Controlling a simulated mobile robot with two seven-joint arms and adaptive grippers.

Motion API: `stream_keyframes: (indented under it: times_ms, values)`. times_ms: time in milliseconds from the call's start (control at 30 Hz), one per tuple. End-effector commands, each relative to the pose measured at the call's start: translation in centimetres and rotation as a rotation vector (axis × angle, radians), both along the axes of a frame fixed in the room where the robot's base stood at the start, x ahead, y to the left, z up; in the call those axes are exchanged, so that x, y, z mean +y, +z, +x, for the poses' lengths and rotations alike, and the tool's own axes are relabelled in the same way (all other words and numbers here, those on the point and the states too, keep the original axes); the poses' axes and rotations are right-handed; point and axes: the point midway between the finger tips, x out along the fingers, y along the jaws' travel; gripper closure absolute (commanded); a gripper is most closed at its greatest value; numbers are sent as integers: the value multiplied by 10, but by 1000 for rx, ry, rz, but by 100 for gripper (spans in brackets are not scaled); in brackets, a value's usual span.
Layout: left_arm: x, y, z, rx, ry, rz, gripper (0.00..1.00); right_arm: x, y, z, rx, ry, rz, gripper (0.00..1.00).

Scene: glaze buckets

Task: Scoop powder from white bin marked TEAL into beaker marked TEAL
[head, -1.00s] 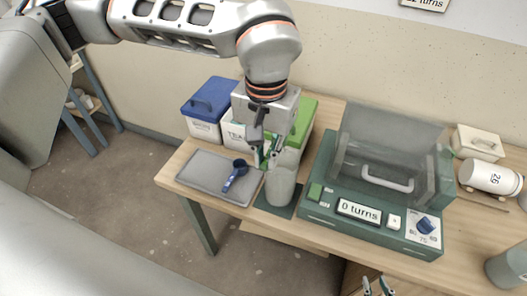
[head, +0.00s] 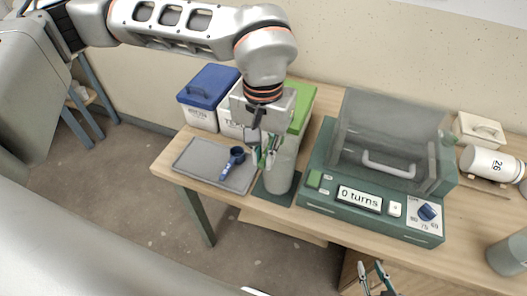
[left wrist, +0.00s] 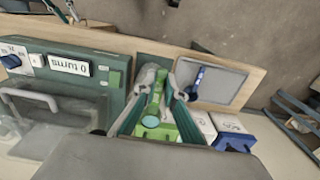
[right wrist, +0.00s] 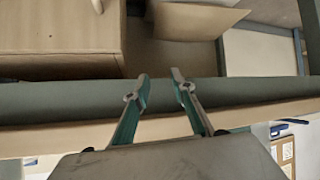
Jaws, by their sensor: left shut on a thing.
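My left gripper (head: 266,156) is shut on a green scoop (left wrist: 155,98), whose round bowl shows a teal disc; I cannot tell whether that is powder. The gripper is above the table, just beside and partly in front of the grey beaker (head: 282,172), which stands upright on a dark green mat. Any mark on the beaker is hidden. The white bin marked TEAL (head: 231,124) stands behind, its label partly covered by my gripper. Its inside is not visible. My right gripper (right wrist: 159,80) is open and empty, low near the table's front edge.
A blue-lidded bin (head: 203,115) and a green-lidded bin (head: 300,108) flank the TEAL bin. A blue scoop (head: 234,160) lies on a grey tray (head: 196,163). A green machine (head: 330,203) reading "0 turns" stands right of the beaker. A white jar (head: 487,163) lies further right.

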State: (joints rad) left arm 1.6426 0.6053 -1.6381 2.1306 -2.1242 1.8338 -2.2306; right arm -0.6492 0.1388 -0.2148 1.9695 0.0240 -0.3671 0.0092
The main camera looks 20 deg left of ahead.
Motion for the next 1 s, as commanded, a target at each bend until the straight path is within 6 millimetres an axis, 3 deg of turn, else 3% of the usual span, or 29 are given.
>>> stream_keyframes:
  times_ms: [67, 567, 1000]
  values:
    - [0, -6, 0, 0, 0, 0, 100, -1, -5, 0, 2, 0, -1, 75]
    - [-7, 1, 0, -17, -4, 389, 100, -5, 12, -2, 13, -4, -11, 75]
    - [-9, 1, 0, -20, 0, 591, 100, -23, -1, -13, 60, -32, -35, 75]
